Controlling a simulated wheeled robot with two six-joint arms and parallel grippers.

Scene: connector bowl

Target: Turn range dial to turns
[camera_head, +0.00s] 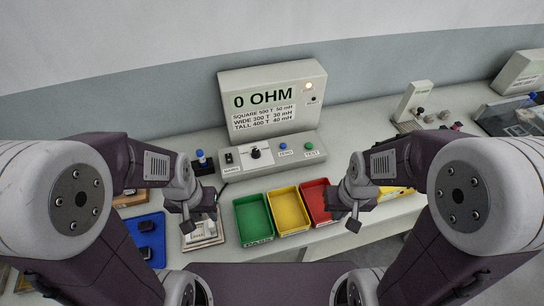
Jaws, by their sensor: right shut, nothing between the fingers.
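The range dial (256,152) is a black knob on the sloped front panel of a cream meter (272,100) at the back centre. Its pointer is too small to read. The meter's display shows "0 OHM" above lines about square, wide and tall parts. My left gripper (195,218) is low and to the left of the dial, above a small light-coloured fixture (204,238); its finger gap is unclear. My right gripper (344,214) is shut and empty, by the red bin. Both grippers are apart from the dial.
The panel also has a mains switch (229,158), a blue zero button (283,146) and a green test button (309,146). Green (241,218), yellow (276,193) and red (304,190) bins stand in front. A blue tray (157,246) lies left; other devices stand right.

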